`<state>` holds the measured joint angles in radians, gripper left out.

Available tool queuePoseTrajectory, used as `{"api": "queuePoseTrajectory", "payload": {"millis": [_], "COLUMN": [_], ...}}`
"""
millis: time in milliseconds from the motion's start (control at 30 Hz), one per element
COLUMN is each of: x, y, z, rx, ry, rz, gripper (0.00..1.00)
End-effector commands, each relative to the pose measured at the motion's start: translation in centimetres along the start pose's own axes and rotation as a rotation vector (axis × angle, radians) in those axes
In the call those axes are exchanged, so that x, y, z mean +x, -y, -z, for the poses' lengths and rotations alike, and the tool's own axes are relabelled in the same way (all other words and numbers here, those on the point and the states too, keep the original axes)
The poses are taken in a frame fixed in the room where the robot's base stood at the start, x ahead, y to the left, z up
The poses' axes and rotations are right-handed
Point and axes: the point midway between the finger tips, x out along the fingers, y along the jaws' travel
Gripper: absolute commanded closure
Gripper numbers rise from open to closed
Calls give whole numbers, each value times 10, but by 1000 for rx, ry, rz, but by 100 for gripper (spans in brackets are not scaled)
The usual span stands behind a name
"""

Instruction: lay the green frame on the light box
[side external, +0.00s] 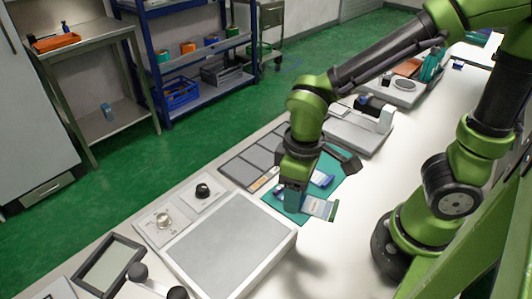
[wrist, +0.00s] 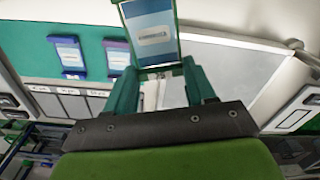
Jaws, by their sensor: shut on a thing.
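My gripper (side external: 292,198) is shut on the green frame (side external: 334,211), which has a blue and white printed sleeve inside it. In the wrist view, the green frame (wrist: 176,46) sticks out beyond my two green fingers (wrist: 160,84), gripped at its near end. A wide, low white box with a grey top panel (side external: 232,245) looks like the light box; it also shows in the wrist view (wrist: 225,62). The frame is apart from this panel, beside its far right corner, over the green mat's near edge in the side view. Its exact height cannot be told.
A green mat (side external: 335,166) holds blue and white sleeves (side external: 321,179). Dark grey tiles (side external: 256,158) line the bench's edge. A knob panel (side external: 203,191) adjoins the box. A black-framed panel (side external: 108,266) lies at lower left. A white device (side external: 360,127) stands behind the mat.

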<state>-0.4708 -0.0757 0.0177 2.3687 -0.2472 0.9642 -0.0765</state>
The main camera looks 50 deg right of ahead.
Motion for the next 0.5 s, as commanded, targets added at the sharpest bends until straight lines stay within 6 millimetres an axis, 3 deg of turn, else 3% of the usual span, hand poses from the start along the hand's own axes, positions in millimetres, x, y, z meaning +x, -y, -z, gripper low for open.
{"api": "queuePoseTrajectory", "payload": {"millis": [100, 233, 367, 500], "x": [6, 12, 12, 15], "y": [13, 11, 12, 17], "z": [-21, -29, -27, -7], "rx": [93, 218, 289, 306], "ry": [11, 21, 20, 22], "rz": [-4, -11, -12, -13], "gripper": [75, 75, 75, 75]}}
